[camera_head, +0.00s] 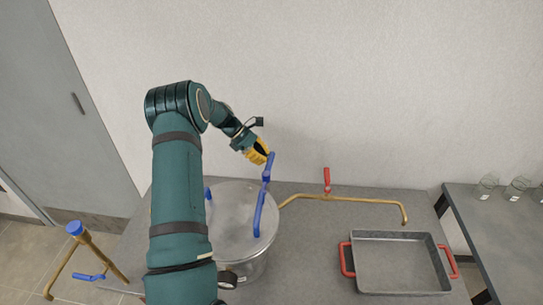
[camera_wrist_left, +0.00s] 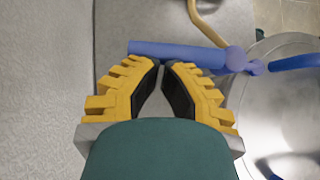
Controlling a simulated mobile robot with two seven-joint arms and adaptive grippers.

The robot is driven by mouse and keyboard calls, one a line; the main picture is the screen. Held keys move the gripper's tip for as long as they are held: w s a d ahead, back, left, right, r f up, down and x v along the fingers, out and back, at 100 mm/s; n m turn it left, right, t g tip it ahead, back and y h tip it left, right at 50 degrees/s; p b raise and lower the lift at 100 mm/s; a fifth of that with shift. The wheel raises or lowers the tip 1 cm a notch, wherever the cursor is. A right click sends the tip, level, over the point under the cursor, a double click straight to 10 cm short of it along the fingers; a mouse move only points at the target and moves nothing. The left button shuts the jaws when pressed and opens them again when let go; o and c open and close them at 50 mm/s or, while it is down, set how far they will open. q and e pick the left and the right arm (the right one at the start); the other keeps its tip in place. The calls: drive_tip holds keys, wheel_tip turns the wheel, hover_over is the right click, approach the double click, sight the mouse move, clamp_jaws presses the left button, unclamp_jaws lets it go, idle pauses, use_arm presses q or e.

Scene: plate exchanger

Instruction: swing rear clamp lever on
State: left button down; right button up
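The rear clamp lever (camera_head: 269,166) is a blue bar at the back edge of the round metal vessel (camera_head: 234,210). It sticks up and back from the lid rim in the head view. In the left wrist view the blue lever (camera_wrist_left: 180,53) crosses just beyond my fingertips. My left gripper (camera_head: 263,151) has yellow fingers with dark pads and is beside the lever's free end. In the left wrist view the gripper (camera_wrist_left: 161,65) shows a narrow gap between its fingertips, with nothing held there. Whether a fingertip touches the lever is unclear. My right gripper is out of view.
A blue bar (camera_head: 259,215) lies over the lid. A brass pipe (camera_head: 350,199) with a red handle (camera_head: 327,178) runs right of the vessel. A grey tray (camera_head: 351,250) with red handles is farther right. My left arm hides the vessel's left part.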

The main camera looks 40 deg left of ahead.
sight(271, 156)
use_arm(q)
drive_tip(key=m+g, duration=0.1)
drive_tip(key=w+d+m+g, duration=0.1)
drive_tip(key=m, duration=0.1)
drive_tip(key=shift+w+d+f+h, duration=0.1)
drive_tip(key=shift+w+d+h, duration=0.1)
drive_tip(key=shift+d+h, duration=0.1)
drive_tip(key=shift+w+d, duration=0.15)
drive_tip(key=shift+d, duration=0.2)
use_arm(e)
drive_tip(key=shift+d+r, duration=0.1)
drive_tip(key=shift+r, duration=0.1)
use_arm(q)
drive_tip(key=shift+w+d, duration=0.1)
